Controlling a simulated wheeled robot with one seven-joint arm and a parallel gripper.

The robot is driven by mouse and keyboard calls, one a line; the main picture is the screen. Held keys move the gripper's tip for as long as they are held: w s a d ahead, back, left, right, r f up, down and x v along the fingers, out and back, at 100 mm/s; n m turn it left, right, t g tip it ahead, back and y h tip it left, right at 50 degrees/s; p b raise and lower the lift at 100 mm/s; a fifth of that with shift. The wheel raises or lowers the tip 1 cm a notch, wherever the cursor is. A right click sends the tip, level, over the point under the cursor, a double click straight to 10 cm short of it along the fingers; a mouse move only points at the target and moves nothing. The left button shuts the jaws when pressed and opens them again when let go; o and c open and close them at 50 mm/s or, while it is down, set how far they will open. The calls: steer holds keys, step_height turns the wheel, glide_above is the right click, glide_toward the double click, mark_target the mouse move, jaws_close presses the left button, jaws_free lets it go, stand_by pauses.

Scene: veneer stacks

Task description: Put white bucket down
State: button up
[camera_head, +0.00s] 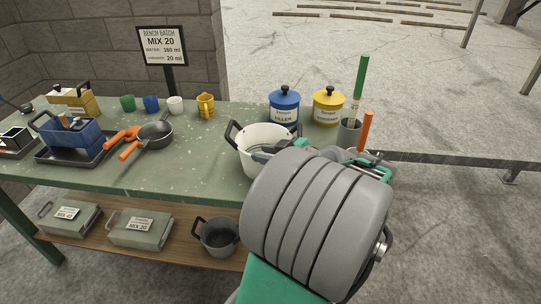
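The white bucket (250,158) with two dark handles is upright at the front of the green bench, just right of the middle of the view. I cannot tell whether its base touches the bench top. My gripper (277,150) is at the bucket's right side, mostly hidden behind my large grey arm link. Its fingertips do not show clearly, so I cannot tell whether it is shut on the bucket. The arm also covers the bucket's lower right part.
The green bench (205,150) is clear left of the bucket. A pan (156,133), orange-handled tools and a blue caddy (70,135) stand further left. A blue canister (284,106), a yellow canister (328,107) and a grey tool cup (348,133) stand behind and right.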

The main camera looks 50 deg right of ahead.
steer(key=w+a+f+g+y, duration=0.1)
steer(key=a+f+g, duration=0.2)
steer(key=a, duration=0.5)
steer(key=w+a+f+g+y, duration=0.1)
steer(key=w+a+f+g, duration=0.1)
steer(key=a, duration=0.6)
steer(key=s+a+f+m+g, duration=0.1)
steer(key=s+a+g, duration=0.1)
steer(key=s+a, duration=0.2)
steer(key=s+a+f+g+h, duration=0.1)
steer(key=s+a+f+g, duration=0.1)
steer(key=a, duration=0.7)
steer(key=s+g, duration=0.1)
steer(key=s, duration=0.1)
steer(key=shift+s+a+m+h, duration=0.25)
steer(key=shift+s+m+h, duration=0.05)
steer(key=shift+m, duration=0.1)
